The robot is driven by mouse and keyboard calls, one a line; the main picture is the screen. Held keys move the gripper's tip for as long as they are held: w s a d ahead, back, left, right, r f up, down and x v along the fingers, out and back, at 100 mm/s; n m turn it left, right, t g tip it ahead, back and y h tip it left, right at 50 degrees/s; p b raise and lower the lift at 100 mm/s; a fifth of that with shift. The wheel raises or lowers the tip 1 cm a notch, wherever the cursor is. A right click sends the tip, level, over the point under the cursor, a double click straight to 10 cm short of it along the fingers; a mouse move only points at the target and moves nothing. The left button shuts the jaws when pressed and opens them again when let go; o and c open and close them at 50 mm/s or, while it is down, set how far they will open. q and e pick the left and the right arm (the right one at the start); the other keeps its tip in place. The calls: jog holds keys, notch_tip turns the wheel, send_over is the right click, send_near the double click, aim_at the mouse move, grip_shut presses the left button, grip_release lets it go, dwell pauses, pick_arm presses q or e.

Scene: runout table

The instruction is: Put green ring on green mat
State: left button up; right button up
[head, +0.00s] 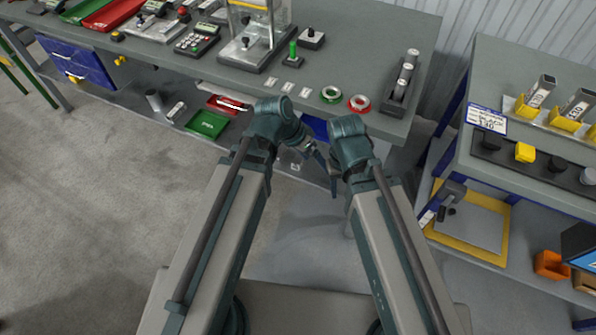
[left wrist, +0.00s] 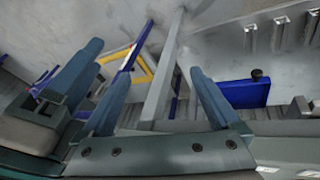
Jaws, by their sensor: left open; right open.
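The green ring (head: 330,94) lies flat on the workbench near its front edge, left of a red ring (head: 359,102). My left gripper (head: 309,147) is in front of the bench, clear of the ring. In the left wrist view its fingers (left wrist: 158,76) are apart with nothing between them. My right gripper (head: 331,178) is close beside it, slightly lower, open, and partly hidden by the arm links. Neither gripper touches the ring.
A red piece (head: 227,103) lies behind the green one. A dark rack with grey cylinders (head: 402,80) stands right of the rings. A green-topped peg (head: 293,52) and instruments stand farther back. A second table (head: 485,75) with yellow holders is at right.

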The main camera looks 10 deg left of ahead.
pick_arm(q)
jog(key=s+a+f+n+g+y, duration=0.1)
jog(key=s+a+f+n+y, duration=0.1)
jog(key=s+y, duration=0.4)
jog(key=shift+s+a+n+g, duration=0.45)
jog(key=shift+a+n, duration=0.3)
jog(key=shift+n, duration=0.15)
notch_tip(320, 180, up, 4)
jog(key=p, duration=0.4)
